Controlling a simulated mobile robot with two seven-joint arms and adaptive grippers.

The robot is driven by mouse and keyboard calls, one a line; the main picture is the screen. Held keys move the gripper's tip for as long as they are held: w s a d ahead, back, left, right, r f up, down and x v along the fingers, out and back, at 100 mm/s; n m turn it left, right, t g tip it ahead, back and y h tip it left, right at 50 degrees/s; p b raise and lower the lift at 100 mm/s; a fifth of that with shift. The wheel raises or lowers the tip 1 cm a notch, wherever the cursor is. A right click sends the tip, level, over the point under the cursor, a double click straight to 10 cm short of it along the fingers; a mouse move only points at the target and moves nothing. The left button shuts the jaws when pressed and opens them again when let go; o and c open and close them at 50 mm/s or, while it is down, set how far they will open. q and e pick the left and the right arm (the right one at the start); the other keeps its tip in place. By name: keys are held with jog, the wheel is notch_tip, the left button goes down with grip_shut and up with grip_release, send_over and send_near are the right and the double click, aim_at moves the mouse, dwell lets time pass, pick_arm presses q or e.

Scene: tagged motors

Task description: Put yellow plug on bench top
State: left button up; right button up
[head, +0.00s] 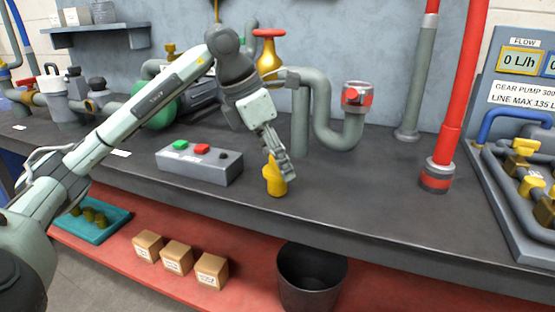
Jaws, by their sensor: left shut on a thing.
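The yellow plug (276,181) is at the fingertips of my left gripper (274,161), which is shut on it. The plug is upright over the grey bench top (345,200), close to the front edge. Its bottom looks to be at or just above the surface; I cannot tell if it touches. The fingers hide part of the plug's upper side. My right gripper is not in view.
A grey control box (199,165) with green and red buttons stands just left of the plug. Grey pipes (301,125) and a red pipe (455,95) rise behind and right. Below are small boxes (176,257), a teal tray (92,230) and a dark bin (312,280).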

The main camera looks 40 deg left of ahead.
aim_at(271, 170)
pick_arm(q)
jog(key=shift+f, duration=0.15)
jog(key=o, duration=1.2)
jog(key=shift+c, duration=0.2)
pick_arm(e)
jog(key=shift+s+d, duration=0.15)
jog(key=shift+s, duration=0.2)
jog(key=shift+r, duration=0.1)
pick_arm(q)
jog(key=v, duration=0.4)
jog(key=shift+r, duration=0.25)
jog(key=p+v, duration=0.1)
jog(key=v, duration=0.7)
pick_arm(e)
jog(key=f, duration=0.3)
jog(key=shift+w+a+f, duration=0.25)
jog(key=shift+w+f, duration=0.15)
